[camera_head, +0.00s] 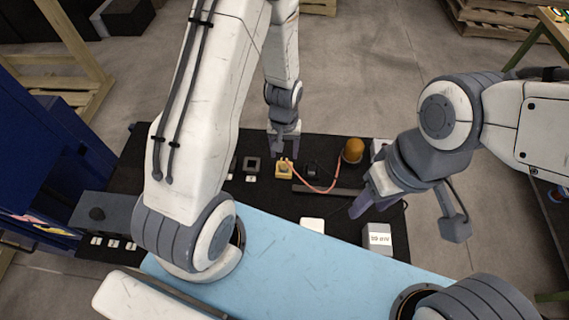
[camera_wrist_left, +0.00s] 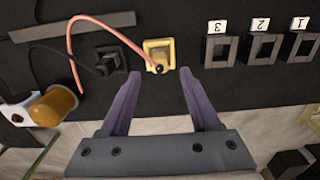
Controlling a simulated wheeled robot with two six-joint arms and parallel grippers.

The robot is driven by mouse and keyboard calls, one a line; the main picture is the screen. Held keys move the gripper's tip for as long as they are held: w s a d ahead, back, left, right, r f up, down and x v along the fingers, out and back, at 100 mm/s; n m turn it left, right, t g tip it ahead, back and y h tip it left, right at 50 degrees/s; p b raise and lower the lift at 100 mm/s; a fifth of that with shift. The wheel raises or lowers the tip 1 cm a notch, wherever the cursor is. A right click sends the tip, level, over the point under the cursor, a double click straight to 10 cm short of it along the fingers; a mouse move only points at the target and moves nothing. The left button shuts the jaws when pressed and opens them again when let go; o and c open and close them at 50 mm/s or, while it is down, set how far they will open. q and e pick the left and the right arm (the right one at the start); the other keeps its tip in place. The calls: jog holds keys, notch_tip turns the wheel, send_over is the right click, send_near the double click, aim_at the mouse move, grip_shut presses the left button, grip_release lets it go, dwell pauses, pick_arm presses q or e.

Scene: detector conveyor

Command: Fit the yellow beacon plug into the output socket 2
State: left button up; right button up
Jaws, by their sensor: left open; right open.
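The yellow beacon plug (camera_head: 284,169) sits on the black table, seen as a small yellow square block; it also shows in the left wrist view (camera_wrist_left: 158,50). A pink cable (camera_head: 321,188) runs beside it toward the orange beacon (camera_head: 352,150). My left gripper (camera_head: 284,152) is open and empty, its fingertips just short of the plug, one to each side in the left wrist view. Output socket 2 (camera_wrist_left: 262,49) is an empty dark square frame between sockets 3 (camera_wrist_left: 220,50) and 1 (camera_wrist_left: 302,47). My right gripper (camera_head: 364,197) is open and empty at the table's right.
A black plug (camera_wrist_left: 110,61) with a black cable stands beside the yellow one. A dark bar (camera_head: 325,190) lies nearby. A labelled grey box (camera_head: 378,239) and a white block (camera_head: 312,225) are at the near side. My left arm hides part of the table's left.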

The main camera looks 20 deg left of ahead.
aim_at(284, 160)
pick_arm(q)
jog(key=shift+s+f+p, duration=0.2)
jog(key=shift+f+p, duration=0.25)
jog(key=shift+f, duration=1.65)
grip_shut()
jog(key=shift+r, duration=0.15)
